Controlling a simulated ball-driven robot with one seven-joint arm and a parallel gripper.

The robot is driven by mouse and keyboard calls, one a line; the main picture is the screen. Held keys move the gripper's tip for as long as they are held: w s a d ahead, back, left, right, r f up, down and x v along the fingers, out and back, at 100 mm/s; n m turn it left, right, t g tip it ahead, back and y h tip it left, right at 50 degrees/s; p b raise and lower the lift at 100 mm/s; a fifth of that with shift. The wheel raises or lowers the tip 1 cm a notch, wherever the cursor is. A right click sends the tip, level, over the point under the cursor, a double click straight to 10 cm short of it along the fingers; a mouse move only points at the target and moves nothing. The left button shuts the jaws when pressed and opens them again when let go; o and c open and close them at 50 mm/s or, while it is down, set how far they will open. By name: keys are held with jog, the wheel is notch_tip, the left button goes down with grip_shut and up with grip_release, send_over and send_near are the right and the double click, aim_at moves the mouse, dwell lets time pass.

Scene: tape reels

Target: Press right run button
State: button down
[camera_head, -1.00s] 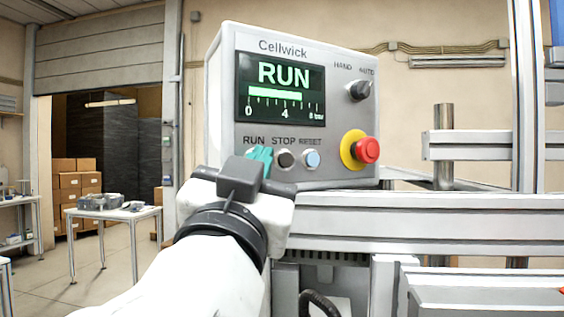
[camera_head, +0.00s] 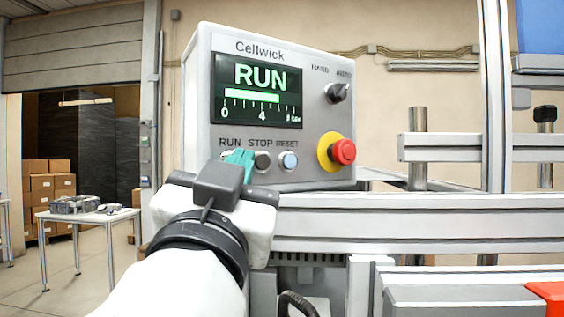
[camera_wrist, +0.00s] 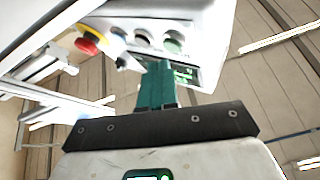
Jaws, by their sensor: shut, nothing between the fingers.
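The grey control box (camera_head: 203,75) labelled Cellwick has a row of buttons under a lit screen (camera_head: 256,118) reading RUN. The RUN button is at the left of the row, mostly hidden by my gripper in the head view; it shows as a greenish disc (camera_wrist: 173,42) in the wrist view. My gripper (camera_head: 240,158) has its teal fingers together and empty, in front of the panel at the RUN button. The fingers also show in the wrist view (camera_wrist: 157,66), close to the buttons. I cannot tell whether they touch the RUN button.
The dark STOP button (camera_head: 262,160) is just right of the fingers, then the pale blue RESET button (camera_head: 288,161) and a red emergency stop (camera_head: 343,152) on a yellow ring. A HAND/AUTO knob (camera_head: 338,92) is above. Metal rails (camera_head: 420,215) run below right.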

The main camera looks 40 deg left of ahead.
jog(key=d, duration=0.1)
jog(key=s+d, duration=0.1)
jog(key=d, duration=0.1)
jog(key=d+p, duration=0.1)
jog(key=shift+s+d, duration=0.35)
dwell(0.8)
